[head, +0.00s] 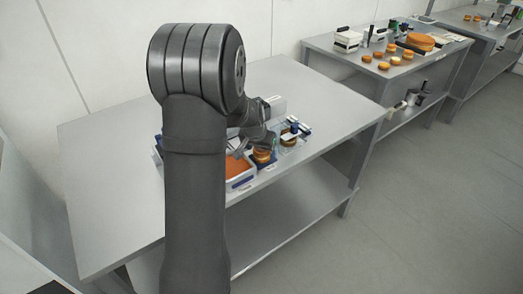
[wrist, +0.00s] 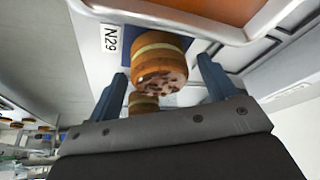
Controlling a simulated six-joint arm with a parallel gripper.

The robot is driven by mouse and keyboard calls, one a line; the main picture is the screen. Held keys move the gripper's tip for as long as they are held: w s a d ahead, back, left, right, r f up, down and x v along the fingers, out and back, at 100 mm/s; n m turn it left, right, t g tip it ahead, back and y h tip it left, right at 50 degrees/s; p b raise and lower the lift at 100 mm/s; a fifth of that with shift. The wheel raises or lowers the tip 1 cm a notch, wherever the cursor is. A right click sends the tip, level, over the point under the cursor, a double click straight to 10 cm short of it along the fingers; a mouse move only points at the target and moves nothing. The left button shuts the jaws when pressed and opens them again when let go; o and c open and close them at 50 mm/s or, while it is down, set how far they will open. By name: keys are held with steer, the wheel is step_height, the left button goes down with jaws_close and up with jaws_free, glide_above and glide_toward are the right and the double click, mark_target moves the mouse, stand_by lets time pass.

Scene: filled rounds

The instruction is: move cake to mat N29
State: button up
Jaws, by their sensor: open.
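A round cake (wrist: 158,58), golden brown with a pale middle layer and a speckled face, is between the two fingers of my gripper (wrist: 163,66) in the wrist view. The fingers are open, with a gap on the right side. The cake overlaps a blue mat (wrist: 128,36) with the label N29 (wrist: 110,38) beside it; I cannot tell whether it rests fully on the mat. In the head view the cake (head: 262,156) shows just below my gripper (head: 262,142), which my arm partly hides. A second cake (wrist: 143,103) appears beyond the first in the wrist view.
Another cake (head: 289,139) and blue-and-white items stand to the right. The grey table (head: 110,165) is clear at left. A further table (head: 345,58) holds several cakes.

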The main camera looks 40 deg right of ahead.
steer(key=v, duration=1.1)
steer(key=x, duration=1.2)
steer(key=shift+f, duration=0.1)
steer(key=shift+r, duration=1.4)
steer(key=shift+f, duration=0.1)
